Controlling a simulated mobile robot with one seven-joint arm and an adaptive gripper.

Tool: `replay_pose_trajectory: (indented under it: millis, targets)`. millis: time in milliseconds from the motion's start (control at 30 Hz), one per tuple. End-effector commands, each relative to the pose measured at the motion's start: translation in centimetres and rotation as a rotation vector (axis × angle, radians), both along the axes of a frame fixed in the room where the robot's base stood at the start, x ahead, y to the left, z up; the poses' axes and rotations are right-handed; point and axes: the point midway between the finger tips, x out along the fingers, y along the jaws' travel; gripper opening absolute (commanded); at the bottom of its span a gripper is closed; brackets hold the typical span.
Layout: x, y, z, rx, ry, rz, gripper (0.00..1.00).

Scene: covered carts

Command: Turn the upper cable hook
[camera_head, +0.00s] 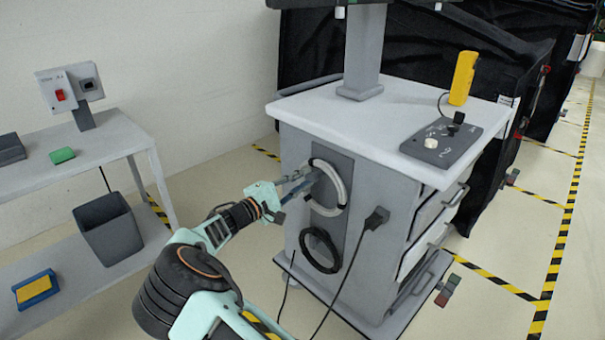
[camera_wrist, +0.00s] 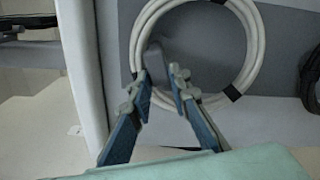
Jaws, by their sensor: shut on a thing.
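The coiled white cable (camera_head: 344,187) hangs on the grey panel (camera_head: 326,221) at the upper part of the cart's end face. It also shows in the wrist view (camera_wrist: 259,50), with dark ties around it. My gripper (camera_head: 306,180) reaches in from the left at the coil's inner area. In the wrist view, my gripper's fingertips (camera_wrist: 160,76) are close together on a small grey upper hook (camera_wrist: 153,55) inside the coil. The hook is mostly hidden by the fingers and blurred, so its exact turn cannot be told.
A coiled black cable (camera_head: 336,258) hangs below the white one. A black plug (camera_head: 377,217) with a lead sits to its right. The cart top (camera_head: 315,110) carries a control box (camera_head: 455,142) and a yellow device (camera_head: 463,78). A side table (camera_head: 125,135) and grey bin (camera_head: 108,228) stand left.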

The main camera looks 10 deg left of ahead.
Motion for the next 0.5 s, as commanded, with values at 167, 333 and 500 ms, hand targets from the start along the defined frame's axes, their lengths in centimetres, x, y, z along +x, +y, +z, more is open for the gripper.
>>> replay_pose_trajectory:
  millis: [167,333,500]
  targets:
    - [-0.15,-0.21,-0.22,-0.132,0.105,-0.002,0.0]
    - [-0.27,-0.4,-0.53,-0.26,0.205,-0.002,0.0]
    - [-0.43,-0.56,-0.8,-0.385,0.303,-0.002,0.0]
